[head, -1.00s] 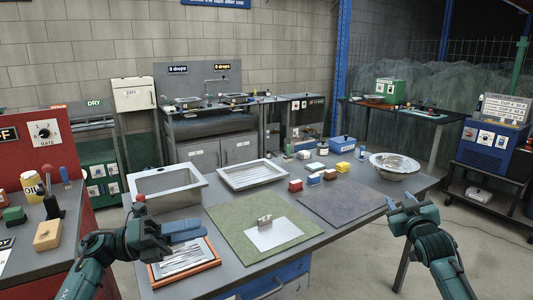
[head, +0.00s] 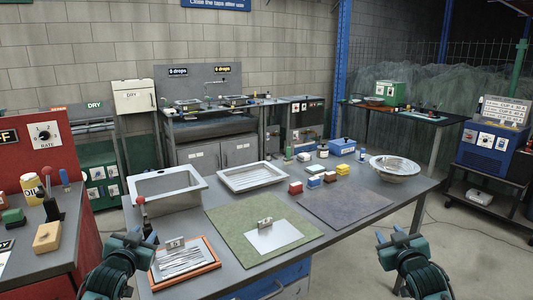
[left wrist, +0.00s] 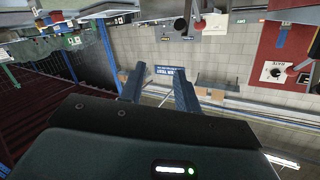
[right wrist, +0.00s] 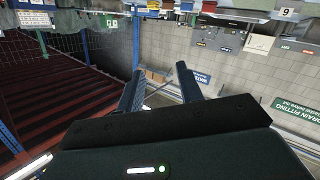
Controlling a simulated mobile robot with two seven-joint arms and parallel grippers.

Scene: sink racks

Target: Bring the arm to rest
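My left gripper (head: 140,236) is at the lower left in the head view, in front of the table's near left edge, beside a wood-framed tray. In the left wrist view its two fingers (left wrist: 158,88) stand apart with nothing between them. My right gripper (head: 394,236) is at the lower right in the head view, off the table's right end over the floor. In the right wrist view its fingers (right wrist: 160,88) are apart and empty.
The grey table (head: 190,223) holds a metal basin (head: 166,203), a white tray (head: 252,189), a green mat (head: 230,221), a dark mat (head: 345,217), a steel bowl (head: 395,178) and the wood-framed tray (head: 202,270). A red bench (head: 83,250) stands at left.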

